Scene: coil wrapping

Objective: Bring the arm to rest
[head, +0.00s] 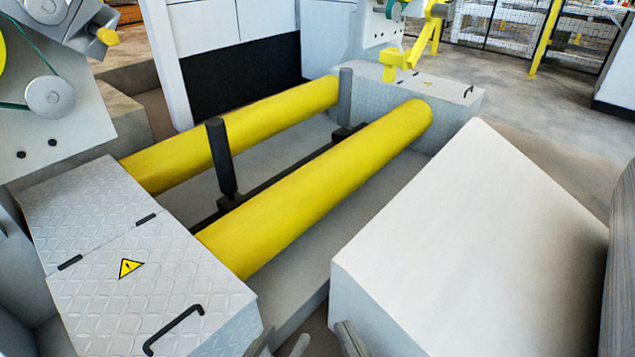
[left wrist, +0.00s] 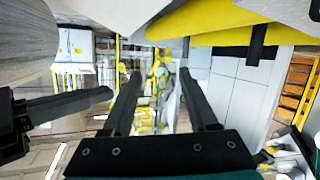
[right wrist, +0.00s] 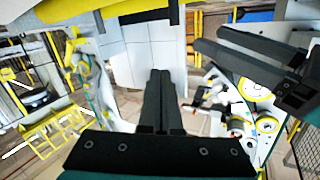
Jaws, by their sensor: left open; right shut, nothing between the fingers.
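My left gripper (left wrist: 159,78) is open and empty, its two dark fingers well apart in the left wrist view. My right gripper (right wrist: 160,78) is shut with its fingers together and nothing between them in the right wrist view. The two grippers are close to each other: the left one shows at the upper right of the right wrist view (right wrist: 208,45), and the right one at the left of the left wrist view (left wrist: 108,95). In the head view only grey fingertips show at the bottom edge, left (head: 282,348) and right (head: 350,340); the arms are out of sight. No coil is held.
Two yellow rollers (head: 330,185) (head: 240,130) lie in a grey frame ahead, with dark upright posts (head: 220,158) between them. A tread-plate cover (head: 140,280) is at lower left. A large pale block (head: 470,240) stands at right, beside a grey coil-like surface (head: 622,260).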

